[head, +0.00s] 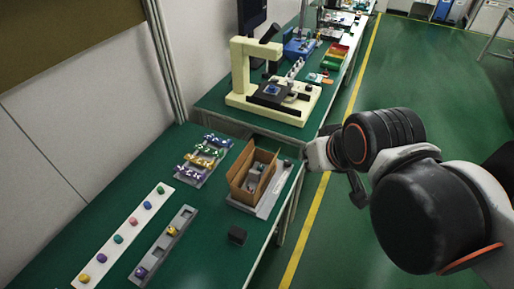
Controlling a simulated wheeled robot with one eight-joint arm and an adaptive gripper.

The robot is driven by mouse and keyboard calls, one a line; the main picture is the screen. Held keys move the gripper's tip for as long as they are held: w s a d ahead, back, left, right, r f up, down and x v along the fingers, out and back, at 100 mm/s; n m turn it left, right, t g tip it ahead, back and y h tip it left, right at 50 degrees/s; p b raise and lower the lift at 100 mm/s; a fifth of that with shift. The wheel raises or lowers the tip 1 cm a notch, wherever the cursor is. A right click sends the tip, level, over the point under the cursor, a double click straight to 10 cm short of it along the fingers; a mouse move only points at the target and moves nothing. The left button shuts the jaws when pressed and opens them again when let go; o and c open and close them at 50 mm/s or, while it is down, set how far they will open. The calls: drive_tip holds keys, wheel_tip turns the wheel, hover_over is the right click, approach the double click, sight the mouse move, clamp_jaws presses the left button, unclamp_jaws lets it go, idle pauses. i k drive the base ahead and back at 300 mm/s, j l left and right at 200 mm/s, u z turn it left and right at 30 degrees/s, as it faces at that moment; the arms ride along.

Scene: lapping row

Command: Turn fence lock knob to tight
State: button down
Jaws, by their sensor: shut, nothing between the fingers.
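I cannot make out the fence lock knob for certain. An open brown cardboard box (246,183) stands on that plate with grey parts inside. My gripper (357,191) is shut and empty. It appears dark and hangs off the right side of the table, over the aisle, apart from the plate and box. Its fingertips are small and partly unclear at this angle.
On the green table (205,262) are a rack of coloured pieces (203,159), a white strip (128,235), a grey slotted tray (160,248) and a black block (237,235). A cream machine (243,75) stands behind. The aisle floor (335,250) is clear.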

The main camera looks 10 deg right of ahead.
sight(288, 162)
drive_tip(key=l+u, duration=0.1)
drive_tip(key=u, duration=0.3)
drive_tip(key=i+l+u, duration=0.1)
drive_tip(key=u, duration=0.3)
drive_tip(key=l+u, duration=0.2)
drive_tip(key=u, duration=0.15)
drive_tip(key=l+u, duration=0.15)
drive_tip(key=u, duration=0.25)
drive_tip(key=l+u, duration=0.15)
drive_tip(key=l, duration=0.35)
drive_tip(key=l+u, duration=0.15)
drive_tip(key=l, duration=0.35)
drive_tip(key=k+l+u, duration=0.1)
drive_tip(key=l, duration=0.35)
drive_tip(key=k+l+u, duration=0.15)
drive_tip(key=l, duration=0.35)
drive_tip(key=l+u, duration=0.15)
drive_tip(key=l, duration=0.3)
drive_tip(key=k, duration=0.05)
